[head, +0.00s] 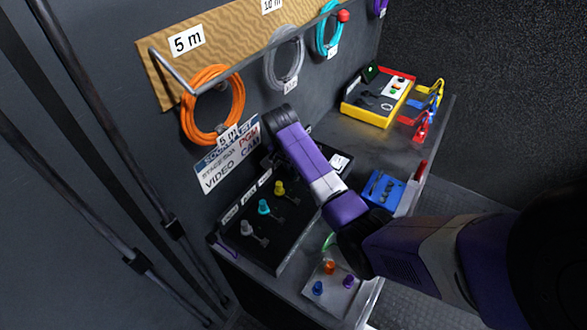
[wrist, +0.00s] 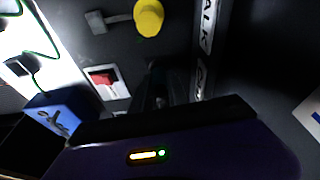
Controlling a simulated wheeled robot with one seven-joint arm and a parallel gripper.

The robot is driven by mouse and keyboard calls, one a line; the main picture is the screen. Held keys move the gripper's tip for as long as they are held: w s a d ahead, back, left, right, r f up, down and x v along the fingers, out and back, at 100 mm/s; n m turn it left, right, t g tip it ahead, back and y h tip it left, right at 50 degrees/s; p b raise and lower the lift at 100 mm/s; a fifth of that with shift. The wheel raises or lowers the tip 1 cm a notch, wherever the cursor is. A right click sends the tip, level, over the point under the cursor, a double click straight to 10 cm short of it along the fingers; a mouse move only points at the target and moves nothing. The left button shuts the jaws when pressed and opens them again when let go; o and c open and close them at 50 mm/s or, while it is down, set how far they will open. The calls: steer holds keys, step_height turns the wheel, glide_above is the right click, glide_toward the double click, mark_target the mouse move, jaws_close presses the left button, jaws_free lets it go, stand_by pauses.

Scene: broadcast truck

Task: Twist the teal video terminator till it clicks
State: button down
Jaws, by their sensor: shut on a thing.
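A teal round piece (head: 264,207) sits on the sloped black panel (head: 245,247), between a grey piece (head: 246,229) and a yellow piece (head: 279,188). Nothing of mine touches it in the head view. My gripper is hidden behind my arm in the head view, farther up the panel. In the wrist view my gripper (wrist: 155,92) points down at the dark panel, apart from the yellow piece (wrist: 148,17). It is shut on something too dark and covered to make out.
A grey tray (head: 334,295) with orange, blue and purple pieces stands in front of the panel. A blue box (head: 382,189) and a yellow case (head: 369,114) are to its right. Coiled cables hang on the wall. A red piece (wrist: 104,78) lies close to my gripper.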

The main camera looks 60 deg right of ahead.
steer(key=shift+m+g, duration=0.4)
steer(key=shift+m, duration=1.3)
steer(key=shift+f+m+g, duration=0.1)
steer(key=shift+m+g, duration=0.5)
steer(key=shift+m, duration=1.1)
steer(key=shift+b, duration=0.3)
steer(key=c, duration=1.7)
jaws_free()
steer(key=shift+m+y, duration=0.3)
steer(key=shift+m, duration=0.1)
steer(key=o, duration=0.5)
